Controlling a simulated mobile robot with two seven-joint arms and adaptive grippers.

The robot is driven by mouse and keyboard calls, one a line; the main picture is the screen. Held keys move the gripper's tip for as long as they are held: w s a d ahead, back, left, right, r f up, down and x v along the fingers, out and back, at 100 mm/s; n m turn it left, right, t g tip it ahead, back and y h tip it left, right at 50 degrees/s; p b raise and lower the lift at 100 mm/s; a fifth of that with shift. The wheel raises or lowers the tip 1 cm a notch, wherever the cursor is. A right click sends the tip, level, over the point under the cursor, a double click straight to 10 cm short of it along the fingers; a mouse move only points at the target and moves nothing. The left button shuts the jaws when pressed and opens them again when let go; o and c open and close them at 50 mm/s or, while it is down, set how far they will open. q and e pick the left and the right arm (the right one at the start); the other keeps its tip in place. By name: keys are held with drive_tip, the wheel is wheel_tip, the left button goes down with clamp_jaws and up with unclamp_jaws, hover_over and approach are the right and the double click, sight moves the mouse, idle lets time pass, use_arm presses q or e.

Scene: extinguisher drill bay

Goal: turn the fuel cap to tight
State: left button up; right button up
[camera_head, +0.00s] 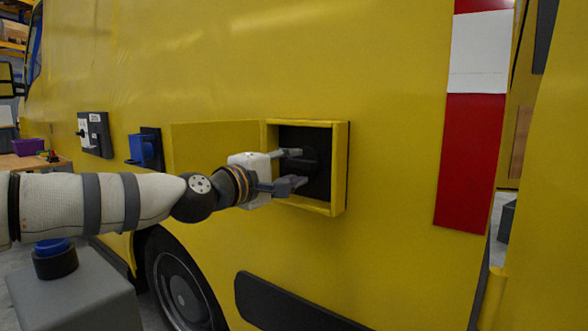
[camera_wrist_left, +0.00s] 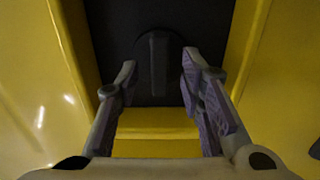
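The fuel cap (camera_head: 309,166) is black and sits inside the dark, yellow-framed recess (camera_head: 341,170) in the side of the yellow vehicle. In the left wrist view the cap (camera_wrist_left: 158,62) shows an upright grip bar on a round dark body. My left gripper (camera_head: 297,168) is open and reaches into the mouth of the recess from the left. In the left wrist view its fingertips stand on either side of the grip bar, with a visible gap on each side. The cap's markings are too dark to read. My right gripper is not in view.
The open yellow flap (camera_head: 212,143) stands left of the recess. A blue box (camera_head: 141,149) and a grey switch panel (camera_head: 95,134) are farther left on the vehicle. A grey pedestal with a blue button (camera_head: 52,246) stands at lower left.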

use_arm(q)
drive_tip(key=shift+w+d, duration=0.4)
drive_tip(key=shift+w, duration=0.2)
clamp_jaws()
